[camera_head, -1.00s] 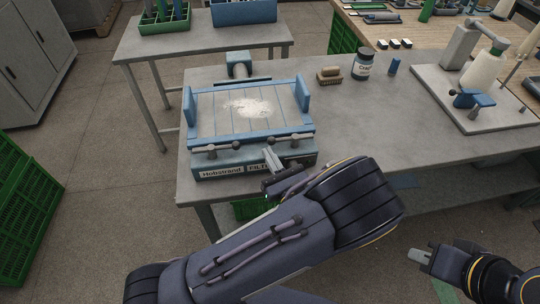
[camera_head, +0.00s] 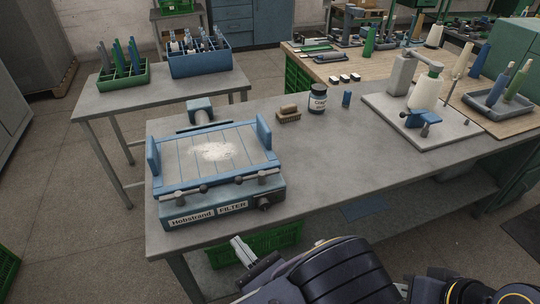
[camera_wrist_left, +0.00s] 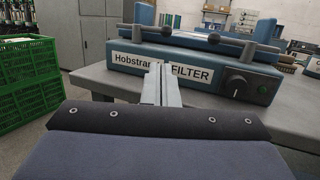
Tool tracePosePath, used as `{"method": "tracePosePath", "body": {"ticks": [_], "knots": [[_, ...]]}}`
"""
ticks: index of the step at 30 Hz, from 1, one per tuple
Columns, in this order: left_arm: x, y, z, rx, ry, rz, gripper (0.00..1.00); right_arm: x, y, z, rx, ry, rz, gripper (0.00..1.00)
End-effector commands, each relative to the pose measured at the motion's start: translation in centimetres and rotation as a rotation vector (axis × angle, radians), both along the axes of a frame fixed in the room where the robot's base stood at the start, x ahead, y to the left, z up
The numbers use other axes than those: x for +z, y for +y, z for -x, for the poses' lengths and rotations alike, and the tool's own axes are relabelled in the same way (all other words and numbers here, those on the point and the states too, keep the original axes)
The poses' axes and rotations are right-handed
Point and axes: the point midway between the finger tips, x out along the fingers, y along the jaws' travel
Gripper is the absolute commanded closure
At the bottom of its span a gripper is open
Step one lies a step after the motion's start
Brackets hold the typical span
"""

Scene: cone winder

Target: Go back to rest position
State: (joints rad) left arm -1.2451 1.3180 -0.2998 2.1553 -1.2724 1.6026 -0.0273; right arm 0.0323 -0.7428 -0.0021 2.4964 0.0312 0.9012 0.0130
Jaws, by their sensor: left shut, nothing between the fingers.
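My left gripper (camera_head: 242,250) is shut and empty, in front of the table's front edge and below the blue filter unit. It also shows in the left wrist view (camera_wrist_left: 161,82), its fingers together in front of the filter's label. My left arm comes in along the bottom of the head view. Part of my right arm shows at the bottom right of the head view, but its fingers are out of frame. The blue filter unit (camera_head: 172,207), labelled "Hobstrand FILTER", sits at the left end of the grey table (camera_head: 330,150) with white powder (camera_head: 214,152) on its slatted top.
On the table stand a brush (camera_head: 289,115), a dark jar (camera_head: 317,98) and a winder with a white cone (camera_head: 428,92). A green crate (camera_head: 270,245) is under the table. A side table holds a green rack (camera_head: 125,78) and a blue bin (camera_head: 200,63).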

Motion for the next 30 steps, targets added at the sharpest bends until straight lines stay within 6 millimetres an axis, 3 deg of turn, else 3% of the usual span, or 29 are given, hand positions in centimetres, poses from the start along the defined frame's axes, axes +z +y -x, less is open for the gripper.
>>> {"method": "tracePosePath", "body": {"ticks": [5, 9, 12, 16, 21, 30], "knots": [[1.3, 4.6, 1.3, 0.264, 0.048, 0.261, 1.00, 0.7, 0.0, 0.0, 0.000, 0.000, 0.000, 1.00], [1.8, 8.7, 4.1, 0.568, 0.080, 0.575, 1.00, 1.4, 0.0, 0.0, 0.000, 0.000, 0.000, 1.00], [2.1, 10.5, 6.4, 0.773, 0.078, 0.807, 1.00, 1.8, 0.0, 0.0, 0.000, 0.000, 0.000, 1.00], [2.7, 11.4, 9.1, 1.015, 0.040, 1.115, 1.00, 2.3, 0.0, 0.0, 0.000, 0.000, 0.000, 1.00], [4.5, 11.2, 11.4, 1.279, -0.079, 1.526, 1.00, 3.1, 0.0, 0.0, 0.000, 0.000, 0.000, 1.00], [10.3, 10.2, 12.1, 1.523, -0.495, 2.243, 1.00, 4.3, 0.0, 0.0, 0.000, 0.000, 0.000, 1.00]]}}
